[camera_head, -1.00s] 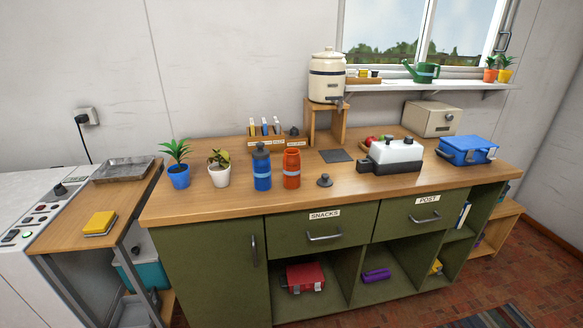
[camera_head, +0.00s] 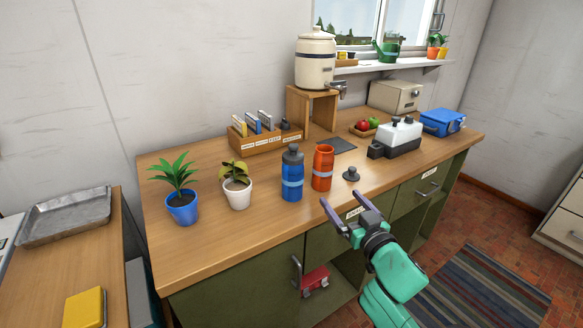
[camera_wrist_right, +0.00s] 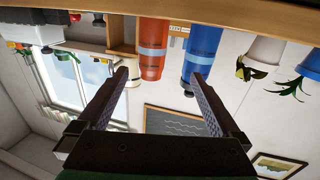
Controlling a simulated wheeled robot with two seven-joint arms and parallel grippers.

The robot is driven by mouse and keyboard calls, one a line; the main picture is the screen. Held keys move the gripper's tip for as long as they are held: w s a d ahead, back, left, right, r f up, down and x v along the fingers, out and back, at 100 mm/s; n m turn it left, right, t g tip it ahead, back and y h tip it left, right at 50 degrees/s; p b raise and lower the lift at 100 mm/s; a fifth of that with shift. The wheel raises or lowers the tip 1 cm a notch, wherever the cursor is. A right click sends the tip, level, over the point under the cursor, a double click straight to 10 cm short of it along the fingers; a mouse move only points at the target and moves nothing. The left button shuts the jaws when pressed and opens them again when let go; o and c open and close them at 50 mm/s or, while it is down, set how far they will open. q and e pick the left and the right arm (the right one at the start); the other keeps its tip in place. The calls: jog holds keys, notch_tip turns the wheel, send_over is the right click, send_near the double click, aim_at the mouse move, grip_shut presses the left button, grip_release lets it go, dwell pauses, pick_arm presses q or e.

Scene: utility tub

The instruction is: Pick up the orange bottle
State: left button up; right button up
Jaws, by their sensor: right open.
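The orange bottle (camera_head: 322,168) stands upright on the wooden counter, without a lid on its open top. A blue bottle (camera_head: 292,174) with a dark cap stands just left of it. A dark lid (camera_head: 351,174) lies on the counter to its right. My right gripper (camera_head: 344,208) is open and empty at the counter's front edge, in front of the orange bottle and apart from it. In the right wrist view, which is upside down, the orange bottle (camera_wrist_right: 152,48) shows beyond and between the open fingers (camera_wrist_right: 160,82). My left gripper is not in view.
Two potted plants (camera_head: 182,207) stand left of the bottles. Behind are a wooden organiser (camera_head: 262,141) and a cream dispenser (camera_head: 316,60) on a stand. A white and black appliance (camera_head: 398,138) stands to the right. The counter front between bottles and edge is clear.

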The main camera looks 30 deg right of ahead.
send_near(327, 174)
jog(key=w, duration=0.1)
jog(key=w+d+p, duration=0.1)
jog(key=shift+w+d+r, duration=0.15)
jog(key=shift+w+d, duration=0.15)
jog(key=shift+w, duration=0.05)
jog(key=x, duration=0.8)
jog(key=shift+w+a+f+p, duration=0.15)
jog(key=shift+a+f+p, duration=0.05)
jog(key=shift+a+p, duration=0.15)
jog(key=shift+w+f, duration=0.1)
jog(key=shift+w, duration=0.05)
jog(key=c, duration=0.8)
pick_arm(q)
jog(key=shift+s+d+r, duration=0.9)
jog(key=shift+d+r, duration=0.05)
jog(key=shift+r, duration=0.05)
pick_arm(e)
grip_shut()
